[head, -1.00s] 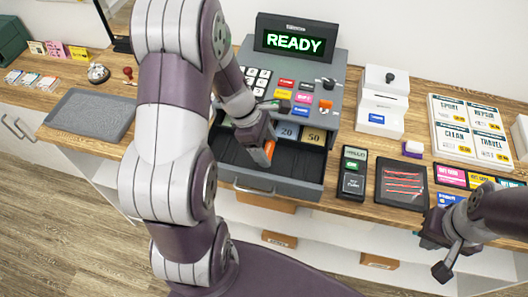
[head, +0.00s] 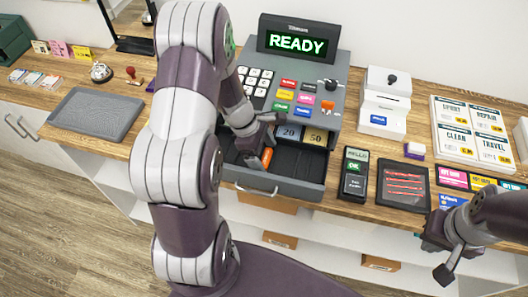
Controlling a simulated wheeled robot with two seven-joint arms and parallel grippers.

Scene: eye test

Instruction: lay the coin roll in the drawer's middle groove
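The cash register's drawer (head: 298,187) is pulled open. An orange coin roll (head: 267,156) shows inside it, left of the drawer's centre. It is small and partly hidden by my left gripper, and I cannot tell which groove it lies in. My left gripper (head: 264,140) is over the drawer's left part, with its fingers spread: one beside the roll, one further back near the note slots. It looks open. My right gripper (head: 432,256) hangs empty and open in front of the counter at the lower right, far from the drawer.
The register (head: 297,80) reads READY. A card terminal (head: 354,174) and a dark tray with red lines (head: 403,185) stand right of the drawer. A white box (head: 384,103) is behind them. My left arm hides some counter.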

